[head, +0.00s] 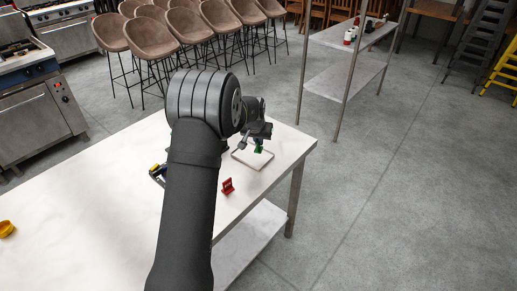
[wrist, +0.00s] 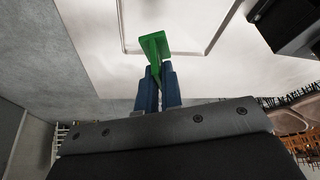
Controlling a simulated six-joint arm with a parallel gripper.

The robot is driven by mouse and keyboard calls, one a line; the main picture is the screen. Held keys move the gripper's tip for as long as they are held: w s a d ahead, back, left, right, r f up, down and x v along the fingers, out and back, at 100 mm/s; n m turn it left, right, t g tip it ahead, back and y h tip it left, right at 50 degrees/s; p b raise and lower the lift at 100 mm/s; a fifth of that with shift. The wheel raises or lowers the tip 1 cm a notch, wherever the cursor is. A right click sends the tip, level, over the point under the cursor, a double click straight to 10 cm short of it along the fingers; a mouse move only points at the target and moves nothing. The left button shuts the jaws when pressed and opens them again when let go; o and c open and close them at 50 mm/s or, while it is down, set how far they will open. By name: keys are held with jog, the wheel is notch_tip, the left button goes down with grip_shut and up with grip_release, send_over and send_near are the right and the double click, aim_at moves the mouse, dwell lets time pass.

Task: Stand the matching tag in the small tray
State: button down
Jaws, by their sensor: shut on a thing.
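A green tag (head: 259,148) is held in my gripper (head: 258,138), over the small tray (head: 246,163) near the table's far right corner. In the wrist view the blue fingers of my gripper (wrist: 161,76) are closed on the lower part of the green tag (wrist: 154,44). The tray's rim (wrist: 210,47) shows behind it. I cannot tell whether the tag touches the tray floor. A red tag (head: 228,186) stands on the table, in front of and to the left of the tray.
A yellow item (head: 7,229) lies at the table's left. The white table (head: 100,222) is mostly clear. Its right edge is close beyond the tray. Stools and a shelf stand well away.

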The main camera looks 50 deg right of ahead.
aim_at(259, 149)
jog(key=shift+f, duration=2.05)
jog(key=shift+f, duration=0.1)
jog(key=c, duration=1.6)
grip_release()
jog(key=v, duration=1.2)
jog(key=shift+d, duration=0.1)
